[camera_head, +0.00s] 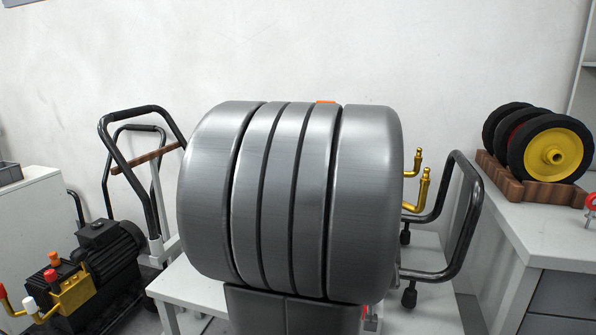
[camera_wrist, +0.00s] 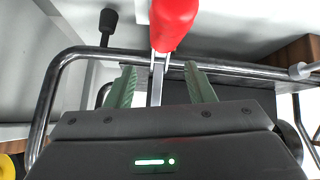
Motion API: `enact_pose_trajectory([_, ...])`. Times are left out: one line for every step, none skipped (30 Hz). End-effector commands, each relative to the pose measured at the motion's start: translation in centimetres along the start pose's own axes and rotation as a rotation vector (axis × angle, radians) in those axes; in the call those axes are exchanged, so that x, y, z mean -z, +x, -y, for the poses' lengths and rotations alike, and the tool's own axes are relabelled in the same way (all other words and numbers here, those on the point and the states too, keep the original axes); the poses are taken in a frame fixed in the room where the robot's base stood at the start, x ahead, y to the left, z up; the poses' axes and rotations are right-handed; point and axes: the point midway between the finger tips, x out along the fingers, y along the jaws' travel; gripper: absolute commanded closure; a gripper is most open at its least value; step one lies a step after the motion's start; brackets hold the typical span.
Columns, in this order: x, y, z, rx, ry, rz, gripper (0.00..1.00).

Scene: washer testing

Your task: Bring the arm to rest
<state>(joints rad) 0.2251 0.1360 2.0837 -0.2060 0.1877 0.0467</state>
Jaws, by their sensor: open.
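My arm fills the middle of the head view as a large grey ribbed link, and it hides my gripper there. In the wrist view my gripper (camera_wrist: 159,78) shows two green fingers spread apart. A red-handled thing (camera_wrist: 172,22) with a thin metal shaft appears between and beyond the fingertips. The fingers stand clear of the shaft on both sides, and its lower end is hidden behind the gripper body.
A dark tubular frame (camera_wrist: 52,85) curves around my gripper; a similar handle (camera_head: 470,215) stands right of my arm. A pump (camera_head: 95,265) and trolley (camera_head: 108,165) stand left. Wheels on a wooden rack (camera_head: 530,190) sit on the right bench (camera_head: 540,225). The wall above is clear.

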Motion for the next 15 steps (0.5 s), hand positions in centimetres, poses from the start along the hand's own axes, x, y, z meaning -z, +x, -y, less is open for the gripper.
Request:
enact_pose_trajectory([0.55, -0.45, -0.04, 0.004, 0.001, 0.014, 0.51])
enact_pose_trajectory([0.59, -0.44, -0.06, 0.005, 0.001, 0.022, 0.51])
enact_pose_trajectory([0.65, -0.42, -0.07, 0.007, 0.000, 0.031, 0.51])
enact_pose_trajectory([0.70, -0.42, -0.07, 0.008, 0.000, 0.037, 0.51])
enact_pose_trajectory([0.74, -0.42, -0.07, 0.009, 0.000, 0.044, 0.51])
enact_pose_trajectory([0.77, -0.39, -0.06, 0.011, 0.000, 0.052, 0.51])
enact_pose_trajectory([0.79, -0.35, -0.07, 0.012, 0.000, 0.058, 0.51])
enact_pose_trajectory([0.82, -0.33, -0.08, 0.013, 0.000, 0.063, 0.51])
enact_pose_trajectory([0.85, -0.31, -0.09, 0.014, 0.000, 0.068, 0.51])
enact_pose_trajectory([0.87, -0.28, -0.10, 0.015, 0.000, 0.072, 0.51])
enact_pose_trajectory([0.88, -0.25, -0.10, 0.016, 0.001, 0.076, 0.51])
enact_pose_trajectory([0.88, -0.21, -0.11, 0.016, 0.000, 0.080, 0.51])
enact_pose_trajectory([0.87, -0.17, -0.11, 0.017, 0.000, 0.083, 0.51])
enact_pose_trajectory([0.87, -0.15, -0.11, 0.017, 0.000, 0.085, 0.51])
enact_pose_trajectory([0.86, -0.12, -0.11, 0.018, 0.000, 0.087, 0.51])
